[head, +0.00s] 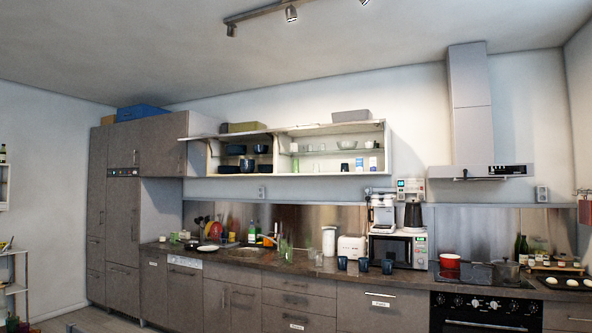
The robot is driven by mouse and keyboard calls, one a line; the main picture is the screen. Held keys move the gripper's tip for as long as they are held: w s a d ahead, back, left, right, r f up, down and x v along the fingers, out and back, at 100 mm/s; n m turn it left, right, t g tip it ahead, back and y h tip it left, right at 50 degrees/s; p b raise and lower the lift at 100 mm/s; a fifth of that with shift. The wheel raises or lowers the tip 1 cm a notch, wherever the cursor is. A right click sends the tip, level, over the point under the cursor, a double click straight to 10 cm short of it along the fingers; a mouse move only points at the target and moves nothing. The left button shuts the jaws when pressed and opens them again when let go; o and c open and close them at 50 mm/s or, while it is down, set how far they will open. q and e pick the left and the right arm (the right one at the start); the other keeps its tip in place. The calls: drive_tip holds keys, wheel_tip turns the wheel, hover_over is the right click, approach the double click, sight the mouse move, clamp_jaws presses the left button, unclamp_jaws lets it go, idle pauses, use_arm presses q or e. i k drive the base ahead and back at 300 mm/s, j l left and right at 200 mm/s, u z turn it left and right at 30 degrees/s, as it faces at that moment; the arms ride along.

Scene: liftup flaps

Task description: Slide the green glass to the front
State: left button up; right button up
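A pale green, see-through glass (286,250) stands on the dark worktop (262,258), right of the sink area, in the head view. A small greenish item (294,147) also shows at the left of the right-hand wall cabinet section; it is too small to tell whether it is a glass. The wall cabinet (341,128) is open at the front, with its left flap (228,135) raised. Neither of my grippers is in view.
Dark blue mugs (363,264) stand near the worktop's front edge, before the toaster (351,246) and microwave (398,250). The range hood (480,172) hangs at right above the stove (485,310).

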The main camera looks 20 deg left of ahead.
sight(295, 162)
drive_tip(key=i+z, duration=0.2)
drive_tip(key=i, duration=1.8)
drive_tip(key=i+u, duration=0.45)
drive_tip(key=i, duration=0.2)
drive_tip(key=i+l+u, duration=0.15)
drive_tip(key=i+u, duration=0.3)
drive_tip(key=i, duration=0.25)
drive_tip(key=i+j+z, duration=0.2)
drive_tip(key=i+j, duration=0.65)
drive_tip(key=i+j+z, duration=0.2)
drive_tip(key=j+z, duration=0.25)
drive_tip(key=i+j+z, duration=0.1)
drive_tip(key=j+z, duration=0.3)
drive_tip(key=j, duration=0.3)
drive_tip(key=j+z, duration=0.45)
drive_tip(key=j, duration=0.2)
drive_tip(key=j+z, duration=0.4)
drive_tip(key=j, duration=0.25)
drive_tip(key=k, duration=0.05)
